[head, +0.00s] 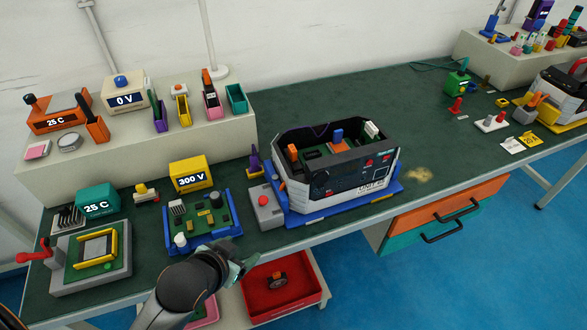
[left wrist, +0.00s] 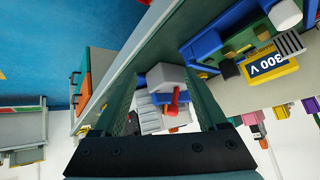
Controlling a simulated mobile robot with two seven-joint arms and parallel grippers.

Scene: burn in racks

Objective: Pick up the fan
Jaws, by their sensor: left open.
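A small dark round part with orange on it (head: 277,281) lies in the red bin (head: 256,311) below the table's front edge. It may be the fan, but it is too small to be sure. My left gripper (head: 243,264) is at the table's front edge, above and left of that bin. In the left wrist view its two fingers (left wrist: 163,88) stand apart with nothing held between them. The grey box with a red knob (head: 267,211) shows beyond the fingers, apart from them. My right gripper is not in view.
An open unit (head: 374,187) in a blue cradle stands mid-table. A green circuit board (head: 206,218) in a blue tray lies left of it. A yellow 300 V block (head: 191,175) stands behind the board. Orange and teal drawers (head: 447,213) hang under the table. The table's back middle is clear.

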